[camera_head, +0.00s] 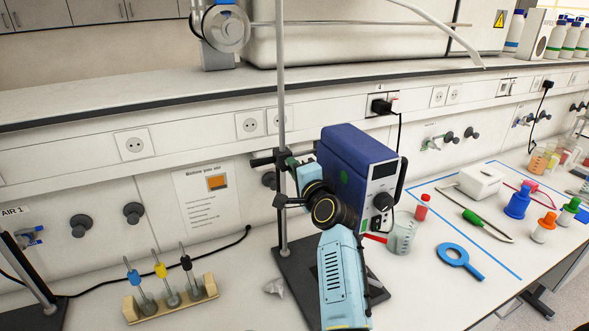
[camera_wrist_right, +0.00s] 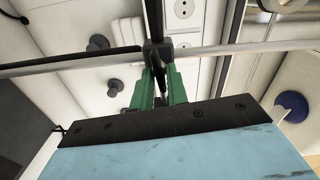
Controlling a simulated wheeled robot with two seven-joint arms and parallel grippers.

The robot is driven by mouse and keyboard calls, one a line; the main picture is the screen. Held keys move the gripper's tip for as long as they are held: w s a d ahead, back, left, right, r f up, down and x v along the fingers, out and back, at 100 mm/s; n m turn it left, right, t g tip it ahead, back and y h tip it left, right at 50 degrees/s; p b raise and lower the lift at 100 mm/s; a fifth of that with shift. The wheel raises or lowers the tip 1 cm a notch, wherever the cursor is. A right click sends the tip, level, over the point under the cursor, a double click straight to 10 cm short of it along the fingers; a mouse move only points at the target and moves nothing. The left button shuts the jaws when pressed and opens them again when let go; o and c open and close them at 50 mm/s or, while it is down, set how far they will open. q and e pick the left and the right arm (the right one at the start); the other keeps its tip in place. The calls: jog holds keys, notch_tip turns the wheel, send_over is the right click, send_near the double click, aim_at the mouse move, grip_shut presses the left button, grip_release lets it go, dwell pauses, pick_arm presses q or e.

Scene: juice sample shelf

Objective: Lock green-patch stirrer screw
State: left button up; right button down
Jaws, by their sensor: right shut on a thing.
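The stirrer (camera_head: 357,150) is a dark blue box with a green patch (camera_head: 343,177) on its side, mounted on a metal stand pole (camera_head: 281,90). A black clamp (camera_head: 264,161) joins it to the pole. My right gripper (camera_head: 291,161) reaches up to the clamp beside the stirrer. In the right wrist view its green fingers (camera_wrist_right: 160,82) are shut around a dark screw part just below the black clamp block (camera_wrist_right: 157,55). The arm and fingers hide most of the screw, so its turn cannot be told. My left gripper is not in view.
A rack with blue, yellow and black stirring rods (camera_head: 171,298) stands at left front. The stand's dark base (camera_head: 296,262) lies below.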

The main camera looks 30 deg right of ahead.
jog(key=shift+m, duration=0.6)
jog(key=c, duration=1.4)
grip_release()
jog(key=s, duration=0.4)
jog(key=s+b, duration=0.1)
jog(key=s, duration=0.4)
jog(key=s+b, duration=0.1)
jog(key=s, duration=0.3)
jog(key=shift+s+a, duration=0.2)
jog(key=shift+a, duration=0.15)
jog(key=shift+f, duration=0.1)
